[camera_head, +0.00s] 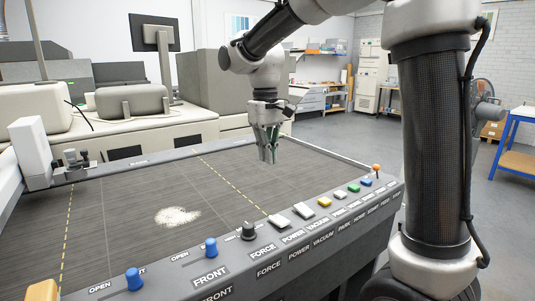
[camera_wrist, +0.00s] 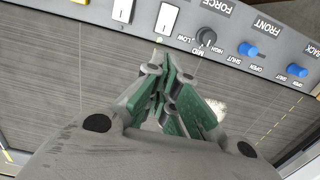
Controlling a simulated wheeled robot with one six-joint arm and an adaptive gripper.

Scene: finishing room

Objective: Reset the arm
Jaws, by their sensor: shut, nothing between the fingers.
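My gripper (camera_head: 268,158) hangs pointing down over the dark cutting table bed (camera_head: 110,238), behind the front control panel. Its green-grey fingers are together with nothing between them. In the wrist view the shut fingers (camera_wrist: 163,62) point toward the panel, near the black FORCE knob (camera_wrist: 206,38). My arm reaches in from the upper right of the head view, bent at the elbow. The fingers look clear of the panel, but their height over the bed is hard to tell.
The control panel (camera_head: 262,258) carries blue knobs (camera_head: 211,247), a black knob (camera_head: 249,231) and several coloured buttons. A pale powdery patch (camera_head: 177,216) lies on the bed. A monitor (camera_head: 155,33) stands behind. A blue-framed table (camera_head: 519,160) is at right, with open floor before it.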

